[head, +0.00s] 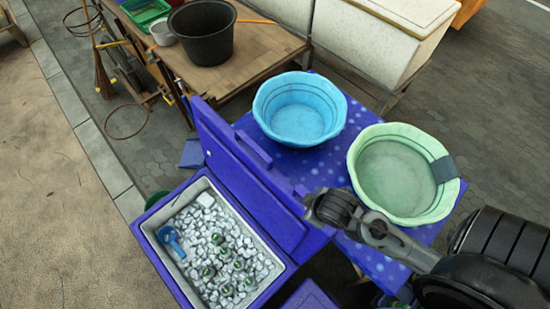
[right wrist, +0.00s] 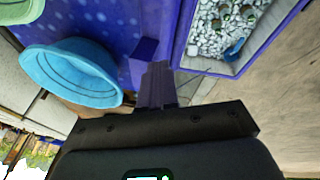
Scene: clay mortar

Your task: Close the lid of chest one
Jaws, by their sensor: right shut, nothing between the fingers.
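The blue chest (head: 222,240) stands at lower centre in the head view, filled with ice, several green-topped items and a blue scoop (head: 172,242). Its blue lid (head: 235,165) is open, standing up along the chest's right side, with a raised handle bar on its outer face. My right gripper (head: 312,203) is beside the lid's right end; contact cannot be told. In the right wrist view its fingers (right wrist: 157,85) are together and empty, with the chest (right wrist: 262,60) to their right. My left gripper is not in view.
A blue dotted table (head: 330,165) behind the lid holds a light-blue basin (head: 300,110) and a green basin (head: 400,175). A wooden table (head: 220,70) with a black bucket (head: 202,32) is at the back. Bare pavement lies to the left.

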